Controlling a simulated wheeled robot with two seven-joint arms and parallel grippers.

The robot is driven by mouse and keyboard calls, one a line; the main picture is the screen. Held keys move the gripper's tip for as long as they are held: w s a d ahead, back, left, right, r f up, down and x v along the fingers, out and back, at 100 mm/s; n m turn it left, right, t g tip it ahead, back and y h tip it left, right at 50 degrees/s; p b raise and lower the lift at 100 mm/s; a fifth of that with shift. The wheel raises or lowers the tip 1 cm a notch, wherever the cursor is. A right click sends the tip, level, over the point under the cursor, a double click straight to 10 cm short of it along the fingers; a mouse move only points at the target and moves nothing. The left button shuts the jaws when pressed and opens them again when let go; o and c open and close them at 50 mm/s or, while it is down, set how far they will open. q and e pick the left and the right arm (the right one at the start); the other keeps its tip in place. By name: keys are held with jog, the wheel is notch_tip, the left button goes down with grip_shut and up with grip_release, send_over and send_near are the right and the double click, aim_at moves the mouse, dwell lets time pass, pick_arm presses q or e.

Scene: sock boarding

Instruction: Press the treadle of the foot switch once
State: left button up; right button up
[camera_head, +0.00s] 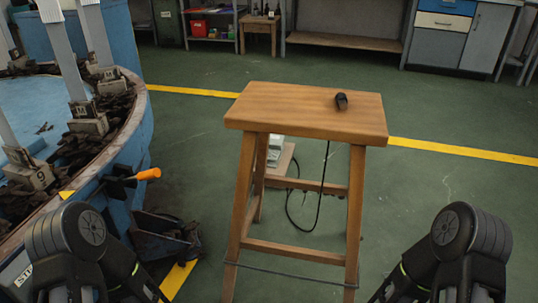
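A dark metal device (168,238) stands low on the floor at the foot of the blue machine, left of the stool. It looks like a foot pedal, but its treadle cannot be made out clearly. A pale grey box on a wooden board (280,160) is partly hidden behind the stool's legs; I cannot tell whether it is the foot switch. My two black arms show at the bottom left and bottom right corners, apart from these things. Their gripper fingertips are outside the picture.
A wooden stool (300,112) stands in the middle with a small black object (341,101) on top. A black cord (322,185) hangs below it. The round blue machine (135,140) with an orange-handled lever (147,174) fills the left. Green floor (440,185) is clear at right.

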pick_arm(q)
grip_shut()
dwell(1.3)
